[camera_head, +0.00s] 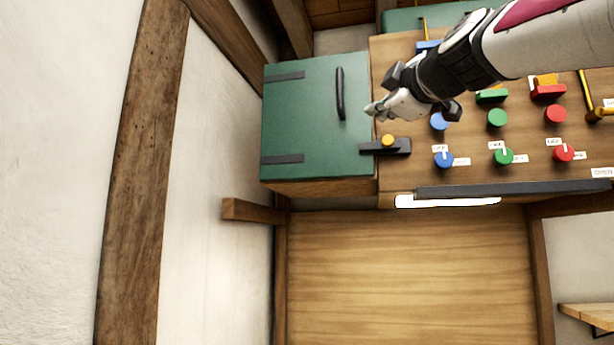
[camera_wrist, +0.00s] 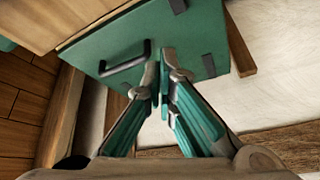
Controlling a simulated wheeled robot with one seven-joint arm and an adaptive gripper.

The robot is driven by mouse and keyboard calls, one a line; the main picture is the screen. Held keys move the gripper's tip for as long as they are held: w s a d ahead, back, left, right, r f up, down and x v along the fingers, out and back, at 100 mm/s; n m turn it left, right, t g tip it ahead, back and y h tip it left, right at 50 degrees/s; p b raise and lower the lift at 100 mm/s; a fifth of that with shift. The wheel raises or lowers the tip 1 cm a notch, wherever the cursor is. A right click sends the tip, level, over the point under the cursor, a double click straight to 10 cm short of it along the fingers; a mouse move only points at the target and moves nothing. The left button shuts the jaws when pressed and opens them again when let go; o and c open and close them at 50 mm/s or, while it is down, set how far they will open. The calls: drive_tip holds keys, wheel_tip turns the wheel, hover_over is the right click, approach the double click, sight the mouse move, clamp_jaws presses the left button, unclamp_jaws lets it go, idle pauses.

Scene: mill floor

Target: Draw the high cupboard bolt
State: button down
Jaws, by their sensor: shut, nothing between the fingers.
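The high cupboard has a green door (camera_head: 305,125) with a black bar handle (camera_head: 340,95) near its right edge and dark hinges on its left. The door looks closed. The bolt is a dark bar (camera_head: 402,148) with a yellow knob (camera_head: 388,140); its left end reaches the door's right edge. My gripper (camera_head: 372,109) is shut and empty, just above the knob in the head view and right of the handle. The wrist view shows my fingertips (camera_wrist: 166,53) before the green door (camera_wrist: 205,30), beside the handle (camera_wrist: 125,60). I cannot make out the bolt there.
Right of the door, a wooden panel (camera_head: 478,175) carries blue, green and red knobs and switches close under my arm. A dark ledge (camera_head: 520,189) with a white strip (camera_head: 447,201) runs below. A timber post (camera_head: 145,150) stands left; the space below the cupboard looks clear.

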sight(379, 144)
drive_tip(key=w+d+p, duration=0.2)
drive_tip(key=w+p, duration=0.2)
drive_tip(key=w, duration=0.5)
drive_tip(key=shift+f, duration=0.15)
idle(0.4)
drive_tip(key=shift+d, duration=0.1)
drive_tip(key=shift+s+d+b, duration=0.25)
drive_tip(key=shift+d+b, duration=0.5)
drive_tip(key=shift+b, duration=0.35)
drive_tip(key=shift+s+d+b, duration=0.3)
drive_tip(key=shift+d+b, duration=0.45)
drive_tip(key=shift+b, duration=0.4)
drive_tip(key=shift+s+d+b, duration=0.25)
drive_tip(key=shift+d+b, duration=0.5)
drive_tip(key=shift+b, duration=0.35)
